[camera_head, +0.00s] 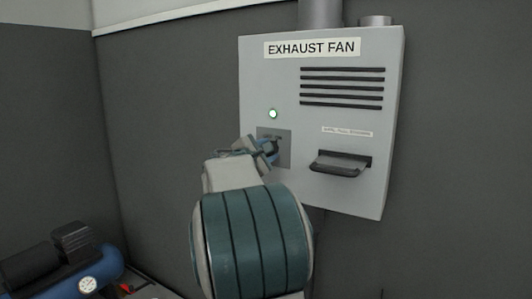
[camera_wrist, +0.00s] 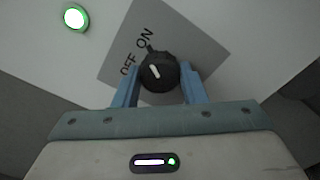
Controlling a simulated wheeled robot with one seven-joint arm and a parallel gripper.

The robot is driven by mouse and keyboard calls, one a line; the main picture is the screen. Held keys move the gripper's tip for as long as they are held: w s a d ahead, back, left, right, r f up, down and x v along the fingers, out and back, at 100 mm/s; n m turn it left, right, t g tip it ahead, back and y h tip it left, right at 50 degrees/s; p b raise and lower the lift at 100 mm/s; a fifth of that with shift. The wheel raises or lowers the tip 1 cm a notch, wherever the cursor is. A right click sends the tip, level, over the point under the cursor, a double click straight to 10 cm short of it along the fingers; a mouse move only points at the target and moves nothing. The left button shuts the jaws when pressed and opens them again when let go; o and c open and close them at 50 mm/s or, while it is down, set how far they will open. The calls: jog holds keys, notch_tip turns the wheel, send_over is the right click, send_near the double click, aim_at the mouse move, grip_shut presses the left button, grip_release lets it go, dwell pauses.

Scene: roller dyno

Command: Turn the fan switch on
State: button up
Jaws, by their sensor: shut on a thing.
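The fan switch is a round black knob (camera_wrist: 158,72) on a square grey plate (camera_wrist: 190,40) marked OFF and ON. Its dark tip points up near the ON label, and a short white mark shows on its face. My gripper (camera_wrist: 159,77) is shut on the knob, with one blue finger on each side. In the head view my gripper (camera_head: 268,148) is at the switch plate (camera_head: 284,150) and hides most of the knob. A round lamp (camera_head: 273,113) above the plate glows green; it also glows in the wrist view (camera_wrist: 75,18).
The grey EXHAUST FAN box (camera_head: 390,120) is on the dark wall, with slotted vents (camera_head: 342,87) and a dark protruding handle or tray (camera_head: 340,163) to the right of the switch. A blue compressor (camera_head: 75,268) stands at the lower left.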

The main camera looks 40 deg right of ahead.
jog(key=o, duration=1)
jog(key=shift+s+d, duration=0.15)
jog(key=v, duration=1.4)
